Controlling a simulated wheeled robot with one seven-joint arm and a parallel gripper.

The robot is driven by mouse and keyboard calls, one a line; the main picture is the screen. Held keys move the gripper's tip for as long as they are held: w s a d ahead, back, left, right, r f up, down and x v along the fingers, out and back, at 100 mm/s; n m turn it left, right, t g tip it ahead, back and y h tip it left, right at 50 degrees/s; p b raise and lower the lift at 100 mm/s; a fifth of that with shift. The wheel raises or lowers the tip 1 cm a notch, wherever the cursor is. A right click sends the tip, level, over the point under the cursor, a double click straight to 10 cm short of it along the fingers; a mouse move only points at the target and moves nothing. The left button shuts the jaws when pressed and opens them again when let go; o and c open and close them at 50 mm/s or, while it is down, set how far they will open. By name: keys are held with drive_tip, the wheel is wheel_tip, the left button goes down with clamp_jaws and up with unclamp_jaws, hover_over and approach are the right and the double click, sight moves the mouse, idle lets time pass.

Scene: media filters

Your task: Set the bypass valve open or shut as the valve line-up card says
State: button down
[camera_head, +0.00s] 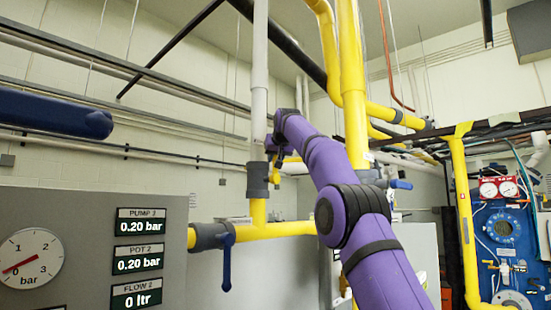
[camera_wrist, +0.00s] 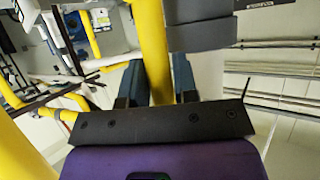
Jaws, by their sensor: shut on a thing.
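My gripper (camera_head: 276,152) is at the end of the purple arm, beside a grey fitting (camera_head: 257,180) on a vertical pipe. In the wrist view, my gripper (camera_wrist: 157,88) has its dark fingers either side of a yellow pipe or bar (camera_wrist: 154,45); what is held is not clear. A blue lever (camera_head: 226,265) hangs down at a grey valve body (camera_head: 210,236) on the yellow line. Another blue lever (camera_head: 400,184) points right, partly behind my arm. I cannot tell which valve is the bypass. No readable line-up card shows.
A grey panel (camera_head: 90,215) at lower left carries a dial gauge (camera_head: 28,260) and several displays. A blue panel (camera_head: 500,235) with gauges stands at right. Thick yellow pipes (camera_head: 354,90) run close behind my arm. A dark grey block (camera_wrist: 202,28) is near my fingers.

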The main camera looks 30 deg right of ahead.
drive_tip(key=shift+r, duration=0.1)
drive_tip(key=c, duration=0.9)
unclamp_jaws()
drive_tip(key=v, duration=1)
drive_tip(key=shift+s+a+r, duration=0.1)
drive_tip(key=shift+s, duration=0.2)
